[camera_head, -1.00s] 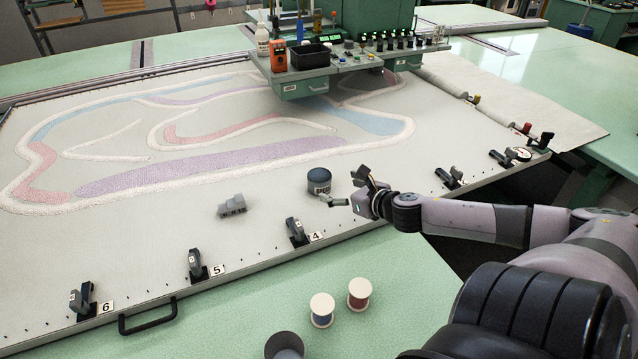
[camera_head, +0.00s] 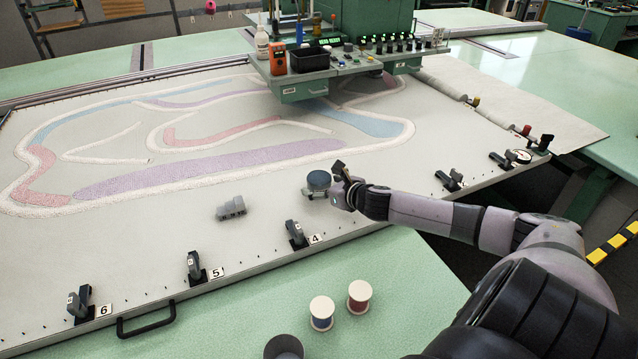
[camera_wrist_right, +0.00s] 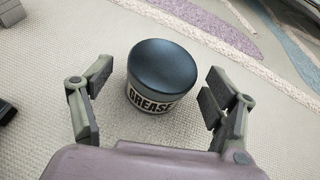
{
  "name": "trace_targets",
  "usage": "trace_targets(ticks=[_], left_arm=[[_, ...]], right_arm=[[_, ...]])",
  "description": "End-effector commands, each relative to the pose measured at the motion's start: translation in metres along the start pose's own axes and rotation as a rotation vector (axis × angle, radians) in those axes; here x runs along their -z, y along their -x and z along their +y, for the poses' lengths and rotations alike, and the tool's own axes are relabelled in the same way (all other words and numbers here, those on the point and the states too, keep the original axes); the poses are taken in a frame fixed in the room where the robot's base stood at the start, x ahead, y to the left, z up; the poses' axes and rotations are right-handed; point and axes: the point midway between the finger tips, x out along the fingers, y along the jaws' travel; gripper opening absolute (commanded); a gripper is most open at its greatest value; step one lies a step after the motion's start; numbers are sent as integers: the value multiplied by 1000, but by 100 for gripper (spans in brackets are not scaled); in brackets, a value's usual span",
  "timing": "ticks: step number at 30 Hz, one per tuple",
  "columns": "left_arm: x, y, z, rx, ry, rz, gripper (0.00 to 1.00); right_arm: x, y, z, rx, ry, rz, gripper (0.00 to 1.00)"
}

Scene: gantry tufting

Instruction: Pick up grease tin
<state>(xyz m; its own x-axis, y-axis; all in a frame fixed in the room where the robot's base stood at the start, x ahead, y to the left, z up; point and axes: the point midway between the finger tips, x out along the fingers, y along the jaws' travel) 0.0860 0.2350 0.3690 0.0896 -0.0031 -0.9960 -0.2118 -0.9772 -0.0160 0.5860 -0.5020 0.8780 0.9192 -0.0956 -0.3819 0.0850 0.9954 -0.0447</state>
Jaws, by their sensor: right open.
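The grease tin (camera_head: 319,180) is a short round tin with a dark blue-grey lid. It stands upright on the pale tufting cloth. In the right wrist view the tin (camera_wrist_right: 160,80) shows a label reading GREASE and sits between the two spread fingers. My right gripper (camera_head: 330,182) is open around the tin's near side, with a visible gap between each finger and the tin in the wrist view (camera_wrist_right: 150,108). In the head view the gripper partly overlaps the tin's right side. My left gripper is not in view.
A grey block-like part (camera_head: 231,208) lies left of the tin. Black clamps, one (camera_head: 296,235) by label 4, line the frame's near edge. Two thread spools (camera_head: 322,312) and a grey cup (camera_head: 284,347) stand on the green table. A green machine head (camera_head: 300,86) is behind.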

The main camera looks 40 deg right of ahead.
Motion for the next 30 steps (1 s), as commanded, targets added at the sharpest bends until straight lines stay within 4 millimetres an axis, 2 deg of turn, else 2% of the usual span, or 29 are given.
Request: trace_targets(ticks=[6,14,30], left_arm=[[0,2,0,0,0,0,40],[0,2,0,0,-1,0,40],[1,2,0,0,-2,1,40]], right_arm=[[0,-18,0,0,-1,0,80],[1,-20,0,0,0,1,80],[1,-19,0,0,0,1,45]])
